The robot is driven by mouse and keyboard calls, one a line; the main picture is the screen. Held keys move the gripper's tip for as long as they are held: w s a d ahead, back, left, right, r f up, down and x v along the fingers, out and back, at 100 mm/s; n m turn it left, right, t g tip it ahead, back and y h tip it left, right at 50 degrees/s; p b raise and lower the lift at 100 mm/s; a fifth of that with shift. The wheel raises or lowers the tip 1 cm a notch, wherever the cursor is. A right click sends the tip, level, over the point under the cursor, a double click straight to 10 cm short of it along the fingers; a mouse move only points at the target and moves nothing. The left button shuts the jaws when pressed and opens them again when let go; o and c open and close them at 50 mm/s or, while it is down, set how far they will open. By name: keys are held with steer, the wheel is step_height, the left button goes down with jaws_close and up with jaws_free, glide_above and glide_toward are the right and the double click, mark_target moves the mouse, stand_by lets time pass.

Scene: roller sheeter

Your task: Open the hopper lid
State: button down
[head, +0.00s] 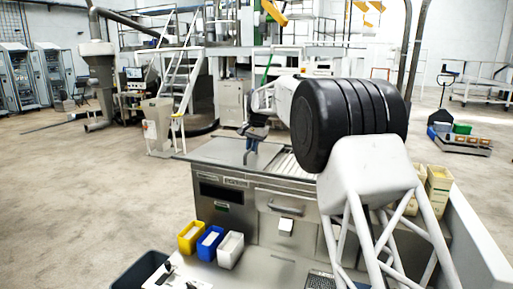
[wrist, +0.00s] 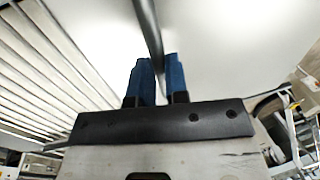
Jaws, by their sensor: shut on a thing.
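My gripper has two blue fingers (wrist: 156,78), shut on a dark bar-shaped handle (wrist: 148,25) that runs between them in the wrist view. A smooth pale panel (wrist: 235,55), which looks like the hopper lid, lies around the handle; I cannot tell its angle. In the head view my gripper (head: 252,142) is over the steel top (head: 212,151) of the roller sheeter (head: 240,196). The handle cannot be made out there, and my arm hides part of the machine's top.
Pale parallel slats or rollers (wrist: 50,60) lie left of the fingers in the wrist view. Yellow (head: 192,236), blue (head: 210,242) and white (head: 230,250) bins stand at the machine's front. A stair frame (head: 178,85) stands behind; open floor lies left.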

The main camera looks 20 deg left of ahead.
steer(key=c, duration=1.1)
jaws_free()
steer(key=shift+d+r, duration=0.1)
steer(key=shift+r, duration=0.05)
steer(key=shift+d+r, duration=0.25)
steer(key=shift+r, duration=1)
steer(key=shift+d+r, duration=0.2)
steer(key=shift+r, duration=1)
steer(key=shift+d+r, duration=0.25)
steer(key=shift+r, duration=1)
